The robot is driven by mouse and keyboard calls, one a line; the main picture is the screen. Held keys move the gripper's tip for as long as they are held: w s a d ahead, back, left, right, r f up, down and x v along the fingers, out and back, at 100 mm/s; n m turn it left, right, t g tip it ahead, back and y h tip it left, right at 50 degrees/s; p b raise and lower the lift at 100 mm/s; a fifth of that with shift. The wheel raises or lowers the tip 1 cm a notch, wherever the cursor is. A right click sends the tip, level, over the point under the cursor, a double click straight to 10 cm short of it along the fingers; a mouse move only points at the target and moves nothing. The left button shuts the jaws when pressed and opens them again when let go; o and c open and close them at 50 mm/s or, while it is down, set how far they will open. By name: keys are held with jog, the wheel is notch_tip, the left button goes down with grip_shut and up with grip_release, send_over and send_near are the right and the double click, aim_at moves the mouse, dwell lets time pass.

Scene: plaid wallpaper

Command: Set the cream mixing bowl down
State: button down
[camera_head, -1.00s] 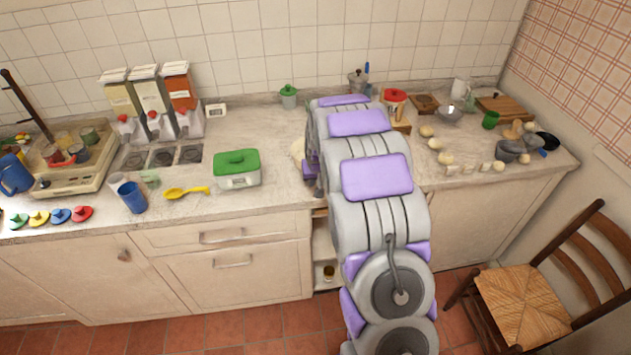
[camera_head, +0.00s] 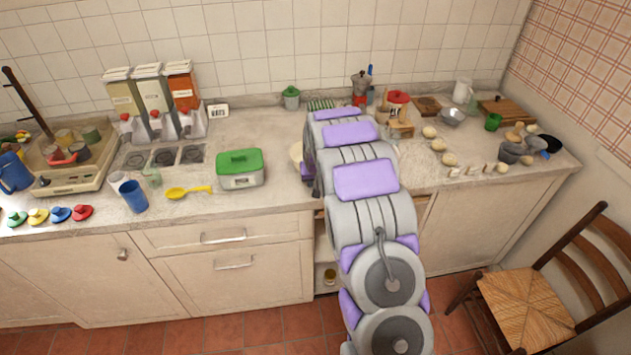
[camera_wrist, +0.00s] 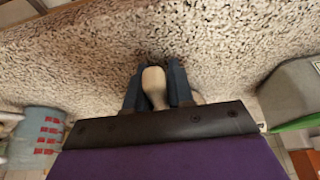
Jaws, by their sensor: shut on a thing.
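The cream mixing bowl (camera_head: 296,152) shows only as a pale edge on the worktop side of my arm in the head view; my arm hides the rest. In the wrist view, a cream piece (camera_wrist: 154,82), which looks like part of the bowl, sits between the two dark blue fingers of my gripper (camera_wrist: 155,88). The gripper is shut on it. The speckled worktop (camera_wrist: 225,50) fills the background close by. I cannot tell whether the bowl touches the worktop.
A green-lidded box (camera_head: 240,169) stands left of my arm. A moka pot (camera_head: 361,87), a green striped item (camera_head: 321,104) and a red-topped container (camera_head: 397,103) stand behind it. Pale round items (camera_head: 438,145) lie to the right. A chair (camera_head: 525,305) stands at the lower right.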

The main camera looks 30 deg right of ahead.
jog(key=c, duration=1.3)
grip_release()
jog(key=shift+a, duration=0.1)
jog(key=o, duration=0.3)
jog(key=shift+d, duration=0.5)
jog(key=shift+a, duration=0.25)
